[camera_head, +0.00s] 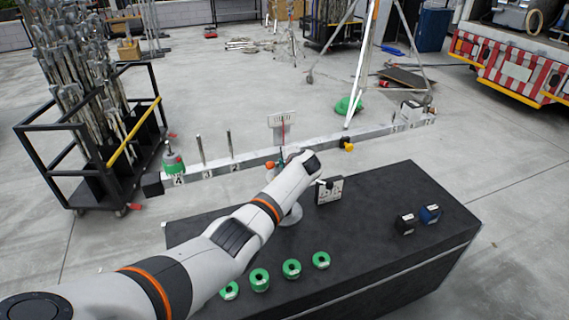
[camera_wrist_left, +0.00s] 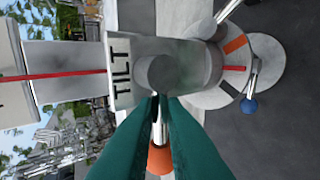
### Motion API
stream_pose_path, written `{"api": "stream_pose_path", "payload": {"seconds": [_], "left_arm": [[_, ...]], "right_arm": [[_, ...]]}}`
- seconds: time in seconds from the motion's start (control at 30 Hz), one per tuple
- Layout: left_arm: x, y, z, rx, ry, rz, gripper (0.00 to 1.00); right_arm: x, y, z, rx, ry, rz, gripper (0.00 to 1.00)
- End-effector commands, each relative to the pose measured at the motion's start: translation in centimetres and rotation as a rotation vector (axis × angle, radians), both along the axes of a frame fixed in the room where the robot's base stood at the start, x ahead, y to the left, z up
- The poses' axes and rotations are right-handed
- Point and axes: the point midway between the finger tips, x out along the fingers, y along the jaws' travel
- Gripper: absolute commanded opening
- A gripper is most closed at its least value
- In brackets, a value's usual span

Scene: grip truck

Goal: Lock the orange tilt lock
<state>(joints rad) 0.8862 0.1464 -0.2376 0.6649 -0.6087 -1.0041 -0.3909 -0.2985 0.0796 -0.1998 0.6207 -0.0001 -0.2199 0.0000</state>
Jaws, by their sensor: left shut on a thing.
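The orange tilt lock is a silver lever with an orange knob. In the left wrist view its orange end (camera_wrist_left: 160,159) shows behind my fingers, below a grey housing labelled TILT (camera_wrist_left: 121,72). My left gripper (camera_wrist_left: 156,98) has two teal fingers, closed on the lever with the silver shaft between them. In the head view a small orange knob (camera_head: 270,164) shows beside my left wrist; my arm largely hides the fingers and the head mechanism there. The lever's exact angle is hard to tell. My right gripper is not in view.
A blue-knobbed lever (camera_wrist_left: 248,107) is close to the right of the housing. A long beam (camera_head: 215,172) crosses behind my arm, with a green weight (camera_head: 173,163) at its left end. A dark table (camera_head: 400,185) holds green rings (camera_head: 291,268) and small boxes (camera_head: 429,213).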

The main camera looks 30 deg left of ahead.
Motion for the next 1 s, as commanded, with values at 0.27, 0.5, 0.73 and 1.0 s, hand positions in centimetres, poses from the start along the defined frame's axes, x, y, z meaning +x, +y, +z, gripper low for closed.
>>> {"api": "stream_pose_path", "payload": {"seconds": [0.27,0.5,0.73,1.0], "left_arm": [[0.0,0.1,0.0,0.002,0.001,0.000,0.20],[-0.3,-0.5,0.4,0.002,-0.001,-0.001,0.20],[-1.8,-2.2,2.0,0.001,-0.002,-0.002,0.20],[-4.1,-5.0,4.2,0.001,-0.001,-0.002,0.20]], "right_arm": [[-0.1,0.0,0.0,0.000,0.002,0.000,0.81],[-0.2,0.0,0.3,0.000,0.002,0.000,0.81],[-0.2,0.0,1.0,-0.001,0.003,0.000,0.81],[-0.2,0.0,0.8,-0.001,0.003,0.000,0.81]]}}
